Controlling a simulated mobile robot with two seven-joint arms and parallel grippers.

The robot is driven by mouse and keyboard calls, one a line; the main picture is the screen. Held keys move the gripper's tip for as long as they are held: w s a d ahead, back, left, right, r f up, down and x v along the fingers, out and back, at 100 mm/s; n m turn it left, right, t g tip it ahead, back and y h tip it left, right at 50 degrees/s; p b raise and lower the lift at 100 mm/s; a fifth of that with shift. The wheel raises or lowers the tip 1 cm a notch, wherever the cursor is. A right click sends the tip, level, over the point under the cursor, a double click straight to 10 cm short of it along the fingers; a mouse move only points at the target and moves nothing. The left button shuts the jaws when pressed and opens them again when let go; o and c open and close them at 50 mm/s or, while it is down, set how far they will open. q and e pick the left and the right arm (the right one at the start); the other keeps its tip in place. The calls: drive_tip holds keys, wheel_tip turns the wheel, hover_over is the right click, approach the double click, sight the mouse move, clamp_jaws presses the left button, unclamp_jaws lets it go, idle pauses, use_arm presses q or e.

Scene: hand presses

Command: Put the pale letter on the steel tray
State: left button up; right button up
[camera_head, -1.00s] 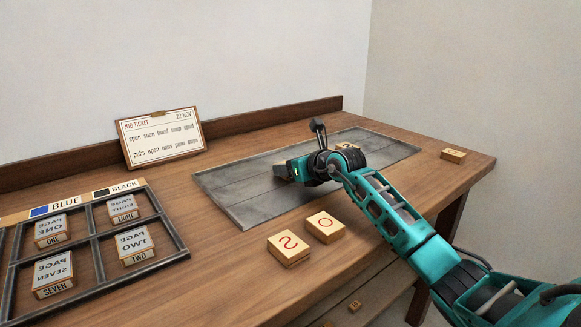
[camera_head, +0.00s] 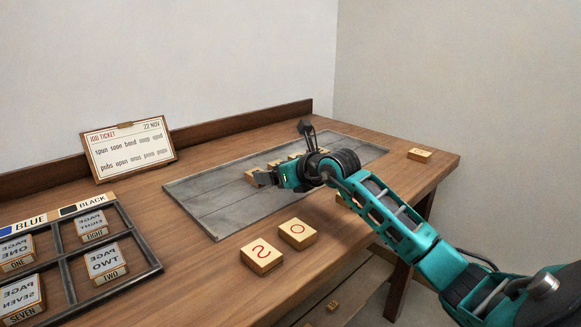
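The steel tray (camera_head: 215,208) is a flat grey plate lying on the wooden bench. Several tan letter blocks (camera_head: 253,178) stand in a row on it, partly hidden by my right gripper (camera_head: 262,184). That gripper is low over the tray, at the near side of the row; its fingers are too small and dark to tell whether they hold anything. I cannot tell which block is the pale letter. My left gripper is out of view.
A lone block (camera_head: 420,155) lies near the bench's right end. Another block (camera_head: 345,200) is mostly hidden behind my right arm. A dark divided rack (camera_head: 150,262) with page blocks is at left. A job ticket (camera_head: 128,148) leans at the back.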

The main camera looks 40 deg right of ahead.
drive_tip(key=v, duration=0.5)
drive_tip(key=shift+s+r+p, duration=0.15)
drive_tip(key=shift+s+p, duration=0.15)
drive_tip(key=shift+s, duration=0.1)
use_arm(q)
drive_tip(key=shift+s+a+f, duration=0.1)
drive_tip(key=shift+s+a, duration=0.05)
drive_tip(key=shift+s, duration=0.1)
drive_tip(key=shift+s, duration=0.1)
use_arm(e)
drive_tip(key=shift+s, duration=0.1)
